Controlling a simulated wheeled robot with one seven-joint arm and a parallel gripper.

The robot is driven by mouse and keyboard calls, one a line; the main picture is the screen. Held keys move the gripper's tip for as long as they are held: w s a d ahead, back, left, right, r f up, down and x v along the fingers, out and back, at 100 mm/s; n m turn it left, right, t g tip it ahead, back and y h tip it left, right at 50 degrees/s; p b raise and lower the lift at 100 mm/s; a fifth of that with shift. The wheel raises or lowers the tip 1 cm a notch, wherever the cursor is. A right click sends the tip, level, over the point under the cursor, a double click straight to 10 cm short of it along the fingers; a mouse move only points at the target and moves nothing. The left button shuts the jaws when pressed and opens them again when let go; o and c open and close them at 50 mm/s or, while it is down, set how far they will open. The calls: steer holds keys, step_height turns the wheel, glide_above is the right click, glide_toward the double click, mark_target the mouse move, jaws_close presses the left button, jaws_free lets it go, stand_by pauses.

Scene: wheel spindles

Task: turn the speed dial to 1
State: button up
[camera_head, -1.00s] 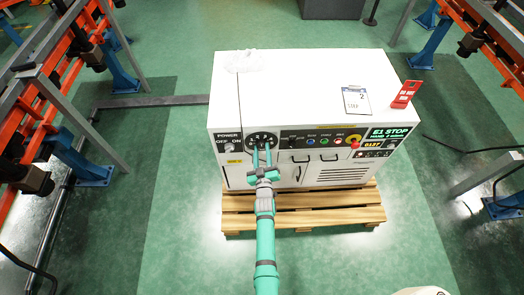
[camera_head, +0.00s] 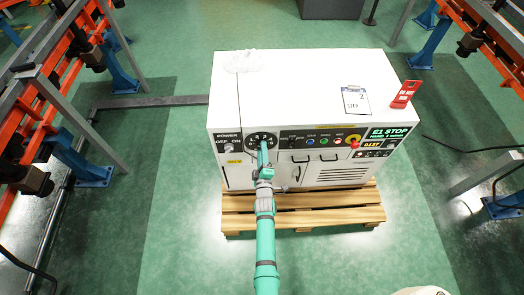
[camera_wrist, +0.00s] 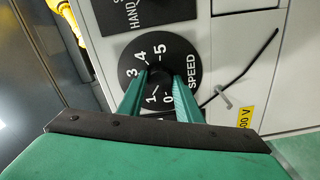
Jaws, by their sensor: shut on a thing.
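The speed dial (camera_head: 252,140) is a round black plate with white numbers on the front of the white cabinet, at its left part. In the wrist view the speed dial (camera_wrist: 187,55) shows 0, 1, 3, 4, 5 and the word SPEED. My gripper (camera_head: 263,146) reaches its centre from the front. In the wrist view the two green fingers of my gripper (camera_wrist: 163,76) stand at either side of the dark knob and are shut on it. The knob is mostly hidden between the fingers, and I cannot tell which number it points to.
The white cabinet (camera_head: 300,85) stands on a wooden pallet (camera_head: 330,212). A POWER switch (camera_head: 229,148) is left of the dial; coloured buttons and a red stop button (camera_head: 354,145) are to the right.

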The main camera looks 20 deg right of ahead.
steer(key=shift+d+n, duration=0.1)
steer(key=shift+n, duration=0.5)
steer(key=o, duration=1)
steer(key=shift+o, duration=0.2)
steer(key=v, duration=1)
steer(key=shift+s, duration=0.4)
steer(key=shift+s, duration=0.1)
